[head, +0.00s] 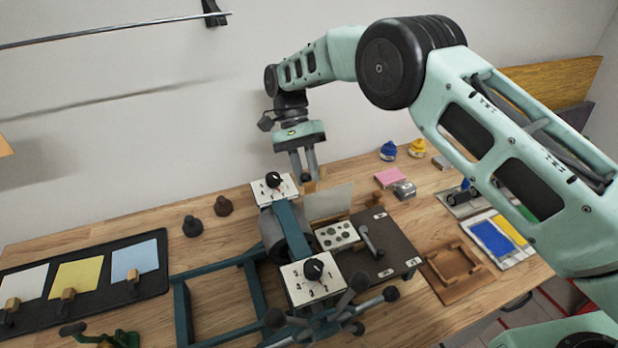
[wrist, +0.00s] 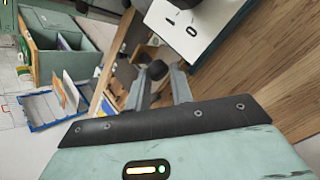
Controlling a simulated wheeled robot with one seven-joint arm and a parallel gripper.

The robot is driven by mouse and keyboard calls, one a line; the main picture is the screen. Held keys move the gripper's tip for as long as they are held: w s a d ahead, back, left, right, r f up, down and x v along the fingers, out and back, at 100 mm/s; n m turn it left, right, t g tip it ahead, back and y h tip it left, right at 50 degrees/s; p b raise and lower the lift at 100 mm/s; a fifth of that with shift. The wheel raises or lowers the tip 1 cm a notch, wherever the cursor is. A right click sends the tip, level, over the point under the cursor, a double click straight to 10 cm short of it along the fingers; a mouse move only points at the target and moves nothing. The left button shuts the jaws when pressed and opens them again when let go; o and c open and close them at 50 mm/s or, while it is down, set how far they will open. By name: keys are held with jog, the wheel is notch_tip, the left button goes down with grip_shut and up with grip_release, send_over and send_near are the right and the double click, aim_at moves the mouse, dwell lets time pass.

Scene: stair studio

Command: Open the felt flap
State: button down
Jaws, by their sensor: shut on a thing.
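The felt flap appears to be the pale grey panel (head: 328,202), standing tilted up behind a small white plate with dark round spots (head: 337,236). My gripper (head: 306,178) is at its upper left corner, pointing down. The fingers are shut at a small wooden piece (head: 310,186) by that corner, which looks like the flap's tab. In the wrist view my gripper (wrist: 160,88) shows its two fingers with a dark round knob beyond them. What lies between the fingertips is hard to make out there.
White boxes with black knobs (head: 275,188) (head: 314,278) stand left of and in front of the flap, on a teal press frame (head: 255,290). A dark board with a lever (head: 385,250) lies right. Blue and yellow jars (head: 388,151) (head: 418,148) stand behind.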

jog(key=shift+w+a+f+g+b, duration=0.2)
jog(key=shift+w+f+g+b, duration=0.3)
jog(key=shift+f+g, duration=0.15)
dwell(0.3)
jog(key=c, duration=1.5)
grip_release()
jog(key=shift+r, duration=0.15)
jog(key=shift+w+r, duration=0.1)
jog(key=shift+r, duration=0.05)
notch_tip(320, 180, up, 10)
jog(key=p, duration=0.6)
jog(key=shift+p, duration=0.35)
jog(key=shift+f, duration=0.2)
